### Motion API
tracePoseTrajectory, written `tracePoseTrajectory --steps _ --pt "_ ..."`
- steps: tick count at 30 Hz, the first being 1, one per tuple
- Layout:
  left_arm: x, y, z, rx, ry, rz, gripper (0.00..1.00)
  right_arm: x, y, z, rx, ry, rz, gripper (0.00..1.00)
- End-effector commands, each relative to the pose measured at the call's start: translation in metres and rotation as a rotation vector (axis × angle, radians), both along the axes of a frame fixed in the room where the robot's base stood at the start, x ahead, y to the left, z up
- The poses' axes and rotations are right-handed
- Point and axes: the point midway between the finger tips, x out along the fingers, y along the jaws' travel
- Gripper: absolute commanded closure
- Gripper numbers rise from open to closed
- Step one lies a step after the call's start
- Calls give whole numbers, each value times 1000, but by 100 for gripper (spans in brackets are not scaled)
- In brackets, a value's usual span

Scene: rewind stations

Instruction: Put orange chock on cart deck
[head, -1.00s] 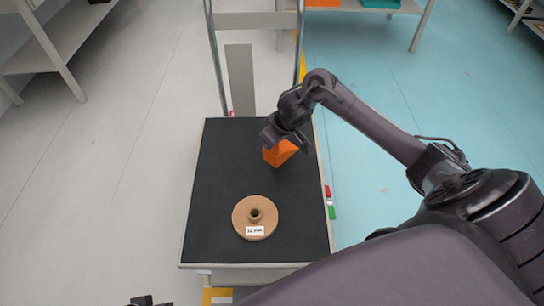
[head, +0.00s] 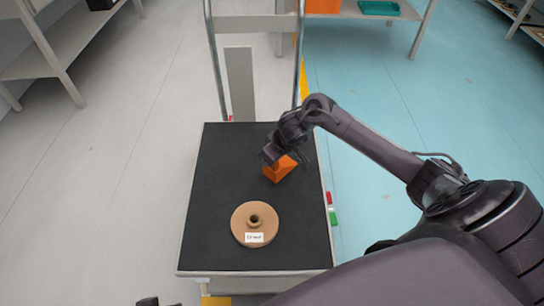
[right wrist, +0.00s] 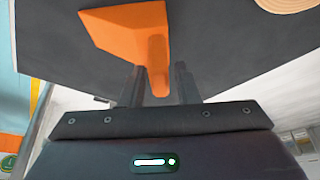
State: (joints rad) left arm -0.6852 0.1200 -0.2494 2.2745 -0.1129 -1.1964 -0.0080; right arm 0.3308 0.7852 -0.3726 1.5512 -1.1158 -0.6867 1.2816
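The orange chock (head: 278,171) is a wedge with a stubby handle. It appears to rest on the black cart deck (head: 225,165), right of the deck's middle. My right gripper (head: 276,160) is low over it in the head view. In the right wrist view the chock (right wrist: 125,30) has its handle between the two fingers of my right gripper (right wrist: 159,88), with a narrow gap showing beside the right finger; the fingers look open around it. Only a dark bit of my left gripper (head: 150,302) shows at the bottom edge, too little to judge.
A tan reel (head: 254,224) with a white label lies on the near part of the deck. The cart's upright handle frame (head: 240,80) stands at the far end. Shelves stand far left and at the back. The deck's left side is clear.

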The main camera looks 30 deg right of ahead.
Motion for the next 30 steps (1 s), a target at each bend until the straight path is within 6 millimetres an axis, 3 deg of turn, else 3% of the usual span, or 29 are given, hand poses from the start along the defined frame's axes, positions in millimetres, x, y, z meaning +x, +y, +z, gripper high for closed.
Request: tracePoseTrajectory --steps 13,26,30 --pt "0 1 3 2 3 1 64 -1 -1 9 -1 -1 1 62" --pt "-20 45 20 126 232 82 64 -33 -8 90 -3 -1 2 62" --pt "-19 49 4 135 255 94 64 -40 -10 106 -2 -1 0 62"
